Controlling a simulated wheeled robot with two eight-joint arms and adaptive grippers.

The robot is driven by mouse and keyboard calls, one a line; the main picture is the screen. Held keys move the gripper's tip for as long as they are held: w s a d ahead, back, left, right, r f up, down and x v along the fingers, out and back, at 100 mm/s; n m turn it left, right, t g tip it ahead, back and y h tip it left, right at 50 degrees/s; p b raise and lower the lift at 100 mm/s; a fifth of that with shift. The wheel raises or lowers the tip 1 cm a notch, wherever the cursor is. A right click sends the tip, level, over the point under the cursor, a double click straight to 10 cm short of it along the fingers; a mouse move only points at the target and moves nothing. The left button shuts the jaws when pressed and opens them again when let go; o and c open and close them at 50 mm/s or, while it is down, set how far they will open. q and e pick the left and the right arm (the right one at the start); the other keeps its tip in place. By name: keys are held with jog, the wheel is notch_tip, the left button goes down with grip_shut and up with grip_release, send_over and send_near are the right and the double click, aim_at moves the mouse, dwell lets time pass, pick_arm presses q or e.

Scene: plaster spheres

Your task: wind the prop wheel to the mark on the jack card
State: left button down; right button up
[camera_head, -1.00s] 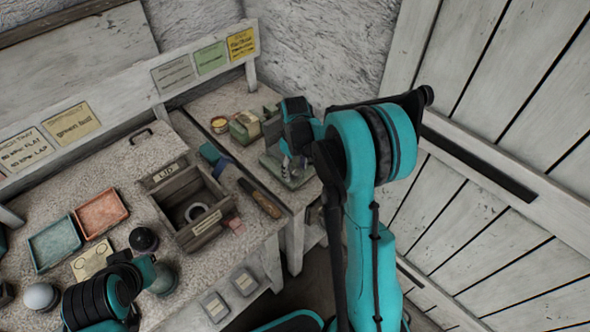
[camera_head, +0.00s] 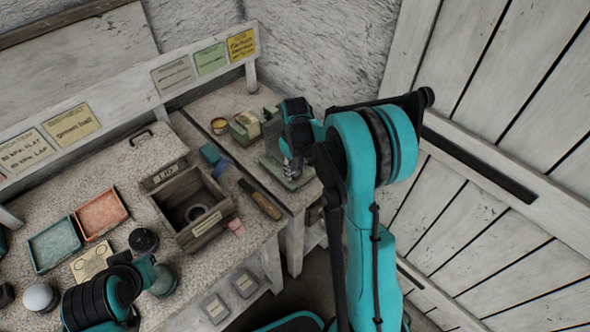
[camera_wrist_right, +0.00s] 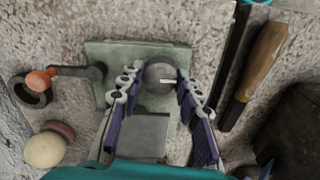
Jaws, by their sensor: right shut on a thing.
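My right gripper (camera_head: 290,172) points down over the jack's pale green base plate (camera_head: 272,168) at the back right of the bench. In the right wrist view its fingers (camera_wrist_right: 158,92) are closed in on a small round grey wheel (camera_wrist_right: 160,76) with a white line on it, the prop wheel as it appears. The plate (camera_wrist_right: 180,54) lies under it, with a grey block (camera_wrist_right: 142,135) nearer the palm. I cannot tell which card is the jack card or see its mark. My left gripper (camera_head: 148,265) is at the lower left, its fingers unclear.
A wooden box (camera_head: 190,205) holds a ring. A wooden-handled tool (camera_head: 260,200) lies beside the jack. A crank with an orange knob (camera_wrist_right: 40,81) and a pale ball (camera_wrist_right: 45,150) show in the wrist view. Blue (camera_head: 54,244) and red (camera_head: 101,213) trays stand left. Cards line the back board.

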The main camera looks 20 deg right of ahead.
aim_at(296, 171)
jog(key=m, duration=1)
jog(key=shift+m, duration=0.4)
dwell(0.4)
jog(key=o, duration=1.2)
jog(key=shift+c, duration=0.2)
jog(key=shift+r, duration=0.1)
jog(key=shift+s+d+r, duration=0.1)
jog(key=shift+r, duration=3.8)
